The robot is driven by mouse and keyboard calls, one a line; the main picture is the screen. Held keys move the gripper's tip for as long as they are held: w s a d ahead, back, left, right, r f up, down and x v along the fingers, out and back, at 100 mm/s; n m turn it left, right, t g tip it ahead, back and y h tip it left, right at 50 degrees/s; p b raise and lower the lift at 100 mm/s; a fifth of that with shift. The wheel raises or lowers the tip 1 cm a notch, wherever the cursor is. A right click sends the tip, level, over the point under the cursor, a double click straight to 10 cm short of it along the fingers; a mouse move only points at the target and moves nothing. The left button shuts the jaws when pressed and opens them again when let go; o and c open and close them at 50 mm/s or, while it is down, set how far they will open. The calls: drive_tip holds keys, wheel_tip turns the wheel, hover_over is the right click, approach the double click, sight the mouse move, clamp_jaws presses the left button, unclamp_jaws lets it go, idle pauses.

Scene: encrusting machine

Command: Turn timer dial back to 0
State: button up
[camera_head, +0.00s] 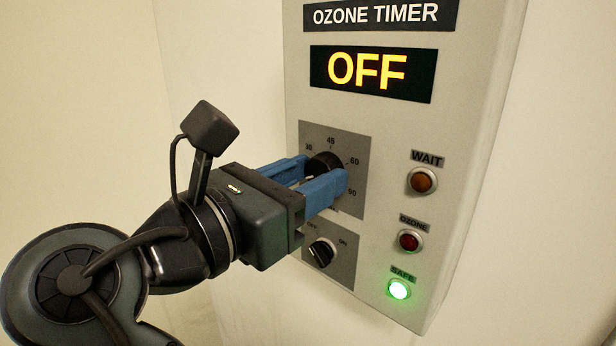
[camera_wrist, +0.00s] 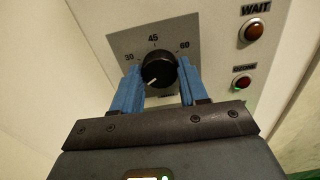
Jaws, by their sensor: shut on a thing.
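The timer dial (camera_wrist: 158,69) is a round black knob with a pale pointer line, set on a grey scale plate (camera_wrist: 127,42) marked 30, 45 and 60. In the wrist view its pointer line aims to the lower left. In the head view the dial (camera_head: 323,163) is partly hidden by my blue fingers. My gripper (camera_head: 322,178) reaches in from the left and is shut on the dial, one finger on each side. In the wrist view my gripper (camera_wrist: 160,82) also has its fingers on both sides of the dial. The 0 mark is hidden.
The control box (camera_head: 465,100) has a display (camera_head: 371,72) reading OFF. An off/on switch (camera_head: 322,252) is below the dial. To the right are an unlit WAIT lamp (camera_head: 423,181), an unlit red OZONE lamp (camera_head: 410,240) and a lit green SAFE lamp (camera_head: 399,289).

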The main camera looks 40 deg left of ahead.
drive_tip(key=shift+f+n, duration=0.1)
drive_tip(key=shift+n, duration=0.3)
drive_tip(key=o, duration=1.1)
drive_tip(key=shift+c, duration=0.2)
drive_tip(key=s+b, duration=0.1)
drive_tip(key=s, duration=0.6)
drive_tip(key=shift+s+a, duration=0.3)
drive_tip(key=shift+s, duration=0.1)
